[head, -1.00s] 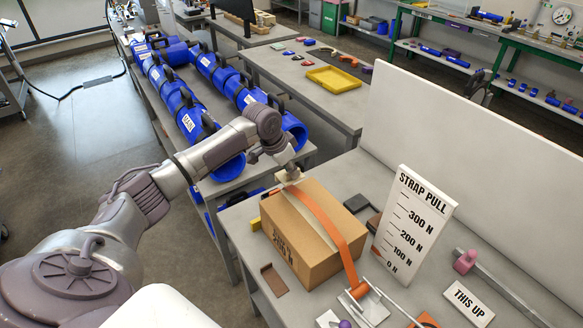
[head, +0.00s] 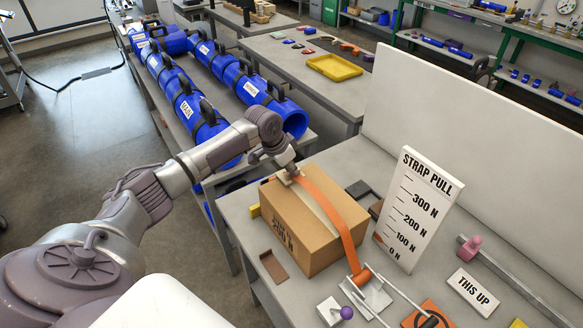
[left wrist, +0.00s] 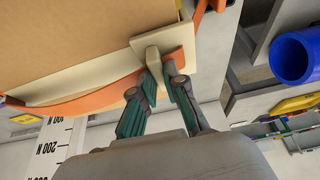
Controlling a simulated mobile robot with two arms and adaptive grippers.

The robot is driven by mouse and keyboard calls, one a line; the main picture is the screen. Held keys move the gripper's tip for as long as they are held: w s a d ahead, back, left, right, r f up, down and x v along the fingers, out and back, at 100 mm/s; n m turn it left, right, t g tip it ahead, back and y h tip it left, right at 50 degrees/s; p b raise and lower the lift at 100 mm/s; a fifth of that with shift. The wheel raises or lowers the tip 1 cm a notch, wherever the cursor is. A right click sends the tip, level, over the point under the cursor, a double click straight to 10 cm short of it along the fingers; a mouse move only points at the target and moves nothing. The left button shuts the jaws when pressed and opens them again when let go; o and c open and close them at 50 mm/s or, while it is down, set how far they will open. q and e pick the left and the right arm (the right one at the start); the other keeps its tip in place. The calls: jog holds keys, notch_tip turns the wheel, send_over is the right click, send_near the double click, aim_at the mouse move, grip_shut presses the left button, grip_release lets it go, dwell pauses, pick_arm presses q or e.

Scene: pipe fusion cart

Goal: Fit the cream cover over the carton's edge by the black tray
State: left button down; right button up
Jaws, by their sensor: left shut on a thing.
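The brown carton (head: 292,238) stands on the grey bench with an orange strap (head: 335,222) over its top. My left gripper (left wrist: 158,82) is shut on the raised tab of the cream cover (left wrist: 188,78). In the head view the cover (head: 286,179) is at the carton's far top edge, by the strap's end. In the left wrist view it lies along the carton's edge, with the strap beside it. I cannot tell whether it is fully seated. A dark block (head: 358,188), perhaps the black tray, lies right of the carton. My right gripper is not in view.
A white STRAP PULL board (head: 418,210) stands right of the carton. A strap buckle (head: 366,296) and a white block with a purple knob (head: 336,312) are in front. A brown angle piece (head: 273,266) lies left of the carton. Blue pipes (head: 205,120) lie on the bench behind.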

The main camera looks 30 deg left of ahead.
pick_arm(q)
jog(key=c, duration=1.1)
grip_release()
jog(key=shift+c, duration=0.2)
jog(key=shift+r+p, duration=2.55)
jog(key=shift+p, duration=0.05)
